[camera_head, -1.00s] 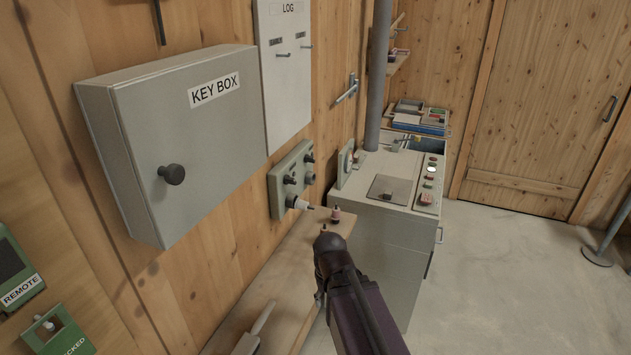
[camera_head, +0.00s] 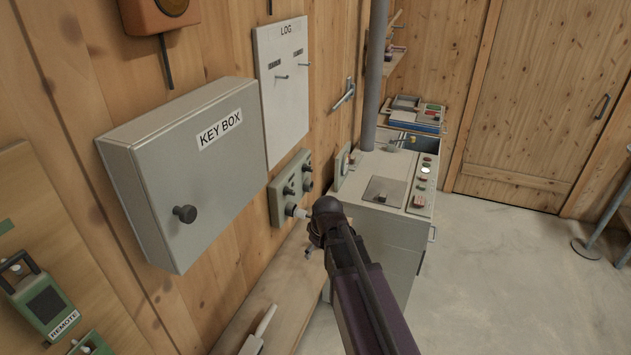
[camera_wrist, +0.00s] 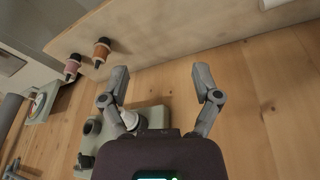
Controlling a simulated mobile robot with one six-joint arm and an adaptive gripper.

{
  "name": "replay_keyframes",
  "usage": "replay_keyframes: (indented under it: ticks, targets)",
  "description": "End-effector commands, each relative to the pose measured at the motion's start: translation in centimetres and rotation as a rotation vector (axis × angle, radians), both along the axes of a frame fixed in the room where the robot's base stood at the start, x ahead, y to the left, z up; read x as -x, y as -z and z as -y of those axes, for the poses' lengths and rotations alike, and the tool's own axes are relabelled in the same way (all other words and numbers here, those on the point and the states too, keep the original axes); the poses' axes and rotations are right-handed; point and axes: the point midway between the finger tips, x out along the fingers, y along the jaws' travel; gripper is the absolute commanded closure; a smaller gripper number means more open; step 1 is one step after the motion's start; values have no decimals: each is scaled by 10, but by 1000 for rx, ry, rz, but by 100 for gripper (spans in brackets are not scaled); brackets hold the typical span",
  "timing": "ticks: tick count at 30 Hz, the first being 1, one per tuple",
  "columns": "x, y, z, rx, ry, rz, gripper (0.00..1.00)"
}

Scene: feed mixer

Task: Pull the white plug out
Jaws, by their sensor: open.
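The white plug (camera_head: 298,211) sticks out from the lower part of a grey-green socket panel (camera_head: 283,196) on the wooden wall. In the wrist view the plug (camera_wrist: 130,119) shows low in the picture, beside my left-hand finger and partly hidden by the gripper body. My gripper (camera_wrist: 161,72) is open, its two fingers spread wide with nothing held between them. In the head view my gripper (camera_head: 318,232) is just right of the plug. Whether a finger touches the plug I cannot tell.
A shelf (camera_head: 283,262) runs below the panel; an orange-brown plug (camera_wrist: 102,50) and a pinkish one (camera_wrist: 72,65) stand on it in the wrist view. The key box (camera_head: 185,170) juts out to the left. A grey control cabinet (camera_head: 385,215) stands behind.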

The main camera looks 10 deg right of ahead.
Motion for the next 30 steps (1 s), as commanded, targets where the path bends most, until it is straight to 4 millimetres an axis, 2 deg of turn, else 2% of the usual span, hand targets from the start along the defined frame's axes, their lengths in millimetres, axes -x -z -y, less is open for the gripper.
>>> replay_keyframes:
  ticks: [1,3,9,13,19,30]
  targets:
    - [-15,-23,2,4,-41,27,19]
    - [-30,-38,4,13,-106,66,19]
    - [-70,-80,12,53,-271,175,19]
    - [-90,-100,16,80,-352,230,19]
    - [-105,-114,19,108,-419,275,19]
    - [-106,-114,20,113,-430,282,19]
